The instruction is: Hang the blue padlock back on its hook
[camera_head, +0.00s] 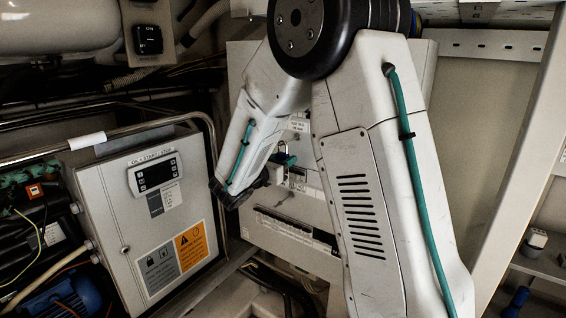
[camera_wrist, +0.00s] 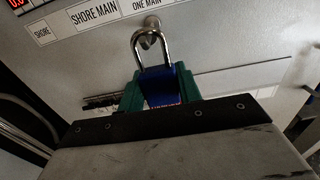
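The blue padlock (camera_wrist: 160,86) is between the two green fingers of my gripper (camera_wrist: 159,92) in the wrist view. The fingers press on its sides, and its silver shackle points up toward the panel. The hook, a small metal peg (camera_wrist: 151,22), sticks out of the grey panel below the "SHORE MAIN" label. The shackle's top overlaps the peg; I cannot tell whether it is around it or just in front. In the head view the blue padlock (camera_head: 281,157) is a small patch by the panel, and my arm hides part of that area.
A grey control box (camera_head: 130,220) with a display and warning stickers stands at the left, with a metal pipe frame around it. The label strip (camera_wrist: 95,16) and a red display lie above the peg. A dark slot (camera_head: 296,228) is lower on the panel.

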